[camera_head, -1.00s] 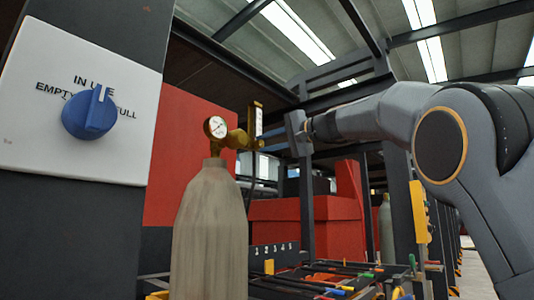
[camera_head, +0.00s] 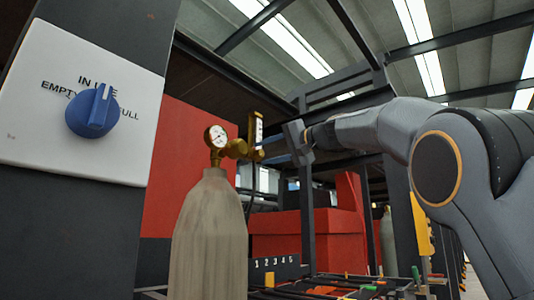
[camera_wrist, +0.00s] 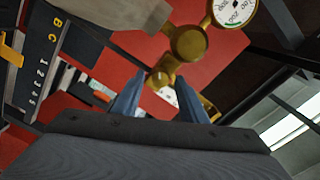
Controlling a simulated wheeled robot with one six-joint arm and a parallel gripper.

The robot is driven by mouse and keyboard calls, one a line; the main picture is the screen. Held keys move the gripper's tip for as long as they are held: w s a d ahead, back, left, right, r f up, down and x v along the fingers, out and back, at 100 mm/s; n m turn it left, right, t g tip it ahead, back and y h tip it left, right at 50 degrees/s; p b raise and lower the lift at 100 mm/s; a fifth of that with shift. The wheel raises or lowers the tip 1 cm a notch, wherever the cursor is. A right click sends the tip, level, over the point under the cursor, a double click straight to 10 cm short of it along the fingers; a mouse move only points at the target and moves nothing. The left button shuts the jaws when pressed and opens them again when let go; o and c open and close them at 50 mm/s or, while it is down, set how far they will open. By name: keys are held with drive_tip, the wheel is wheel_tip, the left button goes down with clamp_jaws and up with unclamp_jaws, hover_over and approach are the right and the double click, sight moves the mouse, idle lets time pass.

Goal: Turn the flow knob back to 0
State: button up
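A grey gas cylinder (camera_head: 208,240) stands upright left of centre in the head view. Its brass regulator (camera_head: 237,149) carries a round white gauge (camera_head: 216,136) and an upright flow tube (camera_head: 258,130). My gripper (camera_head: 268,151) reaches in from the right, beside the brass fitting under the tube. In the wrist view, the two blue fingers of my gripper (camera_wrist: 158,88) are apart, with a brass fitting (camera_wrist: 161,76) at their tips. A small pale round face (camera_wrist: 166,93) shows between them. I cannot tell whether the fingers touch the fitting. The flow knob's setting is not readable.
A white panel (camera_head: 40,125) marked EMPTY, IN USE and FULL bears a blue knob (camera_head: 93,112) at the left. A red cabinet (camera_head: 330,235) stands behind. A rack of coloured rods (camera_head: 330,287) lies low in front.

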drive_tip(key=shift+d, duration=0.1)
drive_tip(key=b+v, duration=0.1)
drive_tip(key=v, duration=0.6)
drive_tip(key=shift+s+d, duration=0.25)
idle(0.4)
